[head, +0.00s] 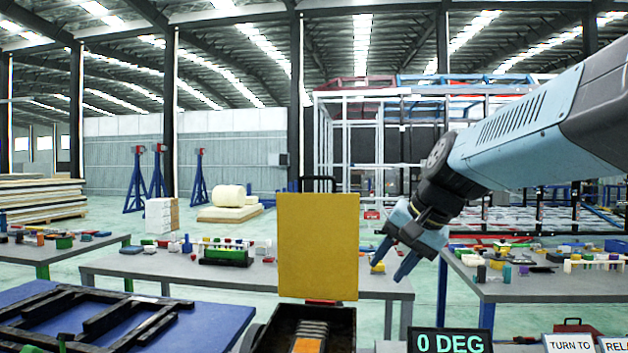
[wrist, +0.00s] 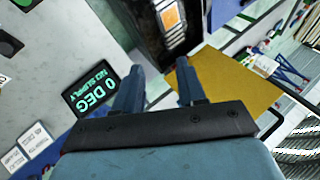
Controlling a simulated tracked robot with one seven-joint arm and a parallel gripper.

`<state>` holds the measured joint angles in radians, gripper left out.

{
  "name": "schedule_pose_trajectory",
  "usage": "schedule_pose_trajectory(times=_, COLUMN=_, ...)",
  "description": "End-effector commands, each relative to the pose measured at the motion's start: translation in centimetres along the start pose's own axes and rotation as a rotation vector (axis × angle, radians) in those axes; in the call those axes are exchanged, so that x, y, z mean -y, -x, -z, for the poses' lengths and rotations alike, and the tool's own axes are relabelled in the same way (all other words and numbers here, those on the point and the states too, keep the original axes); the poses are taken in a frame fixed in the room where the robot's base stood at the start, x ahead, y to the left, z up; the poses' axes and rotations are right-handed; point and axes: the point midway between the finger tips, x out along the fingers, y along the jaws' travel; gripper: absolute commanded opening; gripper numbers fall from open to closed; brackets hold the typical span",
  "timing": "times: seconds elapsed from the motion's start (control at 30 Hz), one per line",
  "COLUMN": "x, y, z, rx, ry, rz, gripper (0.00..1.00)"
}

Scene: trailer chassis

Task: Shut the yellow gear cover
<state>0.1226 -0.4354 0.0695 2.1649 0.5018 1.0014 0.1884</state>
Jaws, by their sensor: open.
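The yellow gear cover (head: 318,246) stands upright and open at the back of a dark open-topped gear box (head: 274,333). A block with grey ribs and an orange part shows inside the box. In the wrist view, the yellow cover (wrist: 232,84) lies beyond my right finger, and the open box (wrist: 160,45) shows ahead of the fingers. My gripper (head: 390,268) is open and empty, pointing down, in the air to the right of the cover. It appears apart from the cover; the exact depth gap is hard to tell.
A display reading 0 DEG (head: 450,341) stands right of the box; it reads 0 DEG, NO SUPPLY in the wrist view (wrist: 97,90). Signs (head: 568,343) stand farther right. A black frame (head: 90,318) lies on a blue surface at left. Cluttered tables (head: 190,268) stand behind.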

Motion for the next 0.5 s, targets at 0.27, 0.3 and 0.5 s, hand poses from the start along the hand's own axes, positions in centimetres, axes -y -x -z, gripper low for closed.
schedule_pose_trajectory(times=0.27, x=8.4, y=-0.4, z=10.2, rx=0.105, ry=-0.327, rz=0.278, gripper=0.40)
schedule_pose_trajectory(times=0.3, x=9.5, y=-0.4, z=11.7, rx=0.124, ry=-0.371, rz=0.320, gripper=0.40)
schedule_pose_trajectory(times=0.5, x=13.7, y=0.1, z=19.6, rx=0.217, ry=-0.572, rz=0.535, gripper=0.40)
